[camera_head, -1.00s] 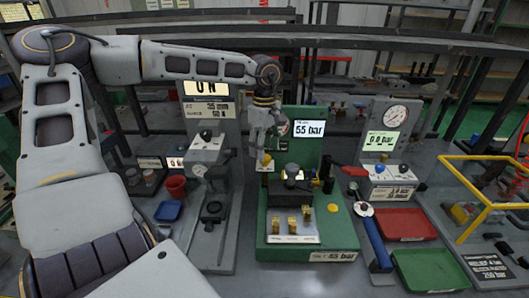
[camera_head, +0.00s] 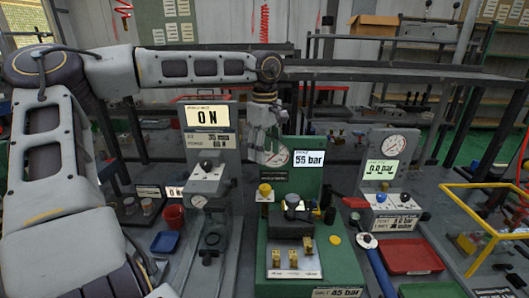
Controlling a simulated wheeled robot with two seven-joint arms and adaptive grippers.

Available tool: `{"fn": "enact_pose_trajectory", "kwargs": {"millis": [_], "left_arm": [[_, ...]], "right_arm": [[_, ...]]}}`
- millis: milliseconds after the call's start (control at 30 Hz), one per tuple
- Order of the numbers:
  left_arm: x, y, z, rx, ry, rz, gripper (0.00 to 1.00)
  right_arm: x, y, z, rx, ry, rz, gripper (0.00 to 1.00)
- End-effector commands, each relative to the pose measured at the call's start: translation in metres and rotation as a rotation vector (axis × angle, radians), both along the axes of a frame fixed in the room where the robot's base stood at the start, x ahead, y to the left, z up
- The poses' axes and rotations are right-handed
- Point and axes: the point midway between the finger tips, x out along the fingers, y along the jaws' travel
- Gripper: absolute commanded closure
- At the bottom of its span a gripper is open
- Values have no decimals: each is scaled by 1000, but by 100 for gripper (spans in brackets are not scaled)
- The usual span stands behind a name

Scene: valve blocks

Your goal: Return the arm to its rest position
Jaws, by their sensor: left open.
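My left arm comes in from the left and reaches across the upper part of the head view. My left gripper (camera_head: 263,150) hangs from its end, pointing down, with its fingers apart and nothing seen between them. It is in front of or beside the green test stand (camera_head: 308,178) with the "55 bar" display. A yellow knob (camera_head: 265,190) shows below the fingertips, apart from them. My right gripper is not in view.
A grey press station (camera_head: 214,150) with an "0 N" display stands left of the gripper. A gauge unit (camera_head: 391,170) stands to the right. Red tray (camera_head: 410,256), blue tray (camera_head: 165,241) and yellow frame (camera_head: 490,225) are on the bench. A dark rail (camera_head: 400,75) runs behind.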

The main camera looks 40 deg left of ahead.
Motion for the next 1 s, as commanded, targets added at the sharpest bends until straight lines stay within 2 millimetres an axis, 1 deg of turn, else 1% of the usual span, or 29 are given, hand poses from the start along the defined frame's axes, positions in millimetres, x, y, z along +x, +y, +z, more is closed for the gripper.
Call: {"fn": "enact_pose_trajectory", "kwargs": {"millis": [533,767,1000], "left_arm": [[0,0,2,0,0,0,46],[0,0,15,0,0,0,46],[0,0,33,0,0,0,46]], "right_arm": [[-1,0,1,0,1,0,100],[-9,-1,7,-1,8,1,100],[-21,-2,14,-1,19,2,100]]}}
